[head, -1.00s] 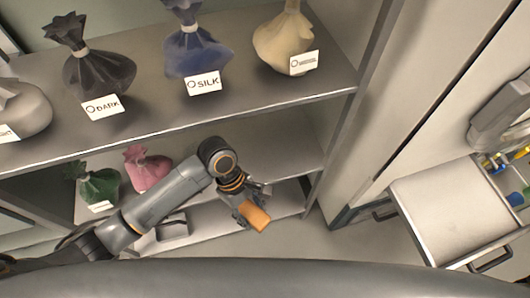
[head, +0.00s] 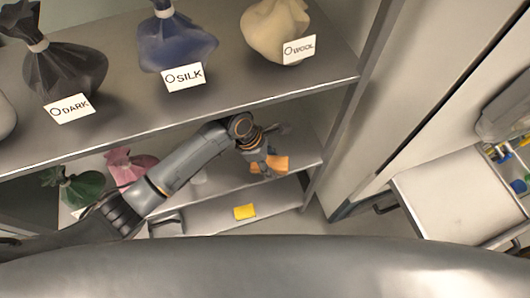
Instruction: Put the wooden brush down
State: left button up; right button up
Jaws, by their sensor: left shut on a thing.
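The wooden brush (head: 278,163) shows as an orange-brown piece at the end of my left arm. My left gripper (head: 265,160) is shut on it, with the fingers partly covering it. Both are in front of the shelf unit's middle shelf (head: 305,150), toward its right end. I cannot tell whether the brush touches the shelf. My right gripper is not in view.
The top shelf holds tied bags labelled DARK (head: 65,75), SILK (head: 175,40) and WOOL (head: 275,32). Green (head: 82,190) and pink (head: 128,166) bags stand lower left. A yellow block (head: 245,211) lies on the bottom shelf.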

pick_arm(q)
jog(key=w, duration=0.1)
jog(key=w+a, duration=0.1)
jog(key=w, duration=0.3)
jog(key=shift+a, duration=0.25)
jog(key=shift+f+b, duration=0.4)
jog(key=shift+f, duration=1.35)
jog(key=shift+s, duration=0.1)
jog(key=o, duration=1.1)
jog(key=shift+f, duration=0.1)
jog(key=p+v, duration=0.1)
jog(key=v, duration=0.6)
jog(key=shift+r, duration=0.4)
jog(key=shift+a, duration=0.1)
